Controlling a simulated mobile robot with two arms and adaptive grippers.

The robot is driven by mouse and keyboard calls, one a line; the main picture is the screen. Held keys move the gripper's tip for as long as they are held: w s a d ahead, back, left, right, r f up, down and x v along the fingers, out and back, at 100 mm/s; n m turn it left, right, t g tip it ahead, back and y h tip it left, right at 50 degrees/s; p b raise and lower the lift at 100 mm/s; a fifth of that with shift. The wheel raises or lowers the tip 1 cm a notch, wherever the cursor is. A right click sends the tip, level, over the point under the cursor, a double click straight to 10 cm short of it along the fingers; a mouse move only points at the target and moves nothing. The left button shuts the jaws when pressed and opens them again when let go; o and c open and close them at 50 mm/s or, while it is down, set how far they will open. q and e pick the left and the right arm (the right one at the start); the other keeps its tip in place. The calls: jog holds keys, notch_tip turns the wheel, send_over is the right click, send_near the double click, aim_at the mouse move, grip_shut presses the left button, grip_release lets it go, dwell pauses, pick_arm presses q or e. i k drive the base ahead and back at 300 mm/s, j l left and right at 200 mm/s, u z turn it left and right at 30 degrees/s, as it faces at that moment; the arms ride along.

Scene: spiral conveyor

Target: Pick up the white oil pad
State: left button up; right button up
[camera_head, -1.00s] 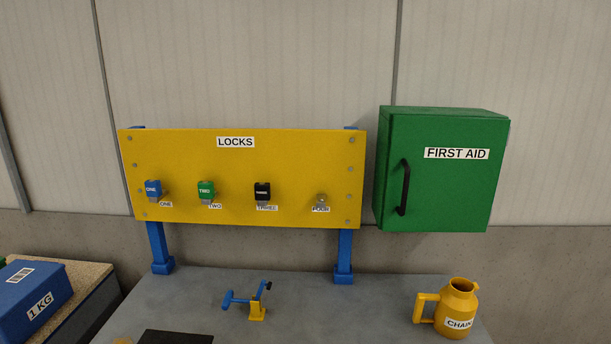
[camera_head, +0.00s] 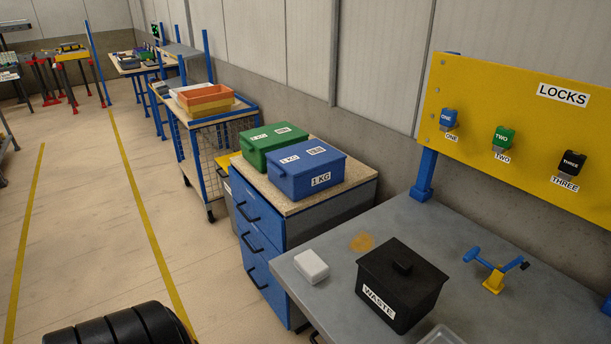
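The white oil pad (camera_head: 311,266) appears to be the small white block lying on the grey worktop (camera_head: 345,226), near its left front corner. It sits left of the black box labelled WASTE (camera_head: 401,283), apart from it. A brownish stain (camera_head: 361,242) is on the worktop just behind and right of the pad. Neither of my grippers shows in the head view. A black ribbed rounded part at the bottom left may be mine.
A blue drawer cabinet (camera_head: 262,254) with a blue 1 KG box (camera_head: 309,172) and a green box (camera_head: 271,146) stands left of the worktop. A blue and yellow clamp (camera_head: 493,280) and a clear tray (camera_head: 442,335) are on the worktop. Floor at left is open.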

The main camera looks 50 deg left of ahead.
aim_at(312, 267)
jog(key=u, duration=1.4)
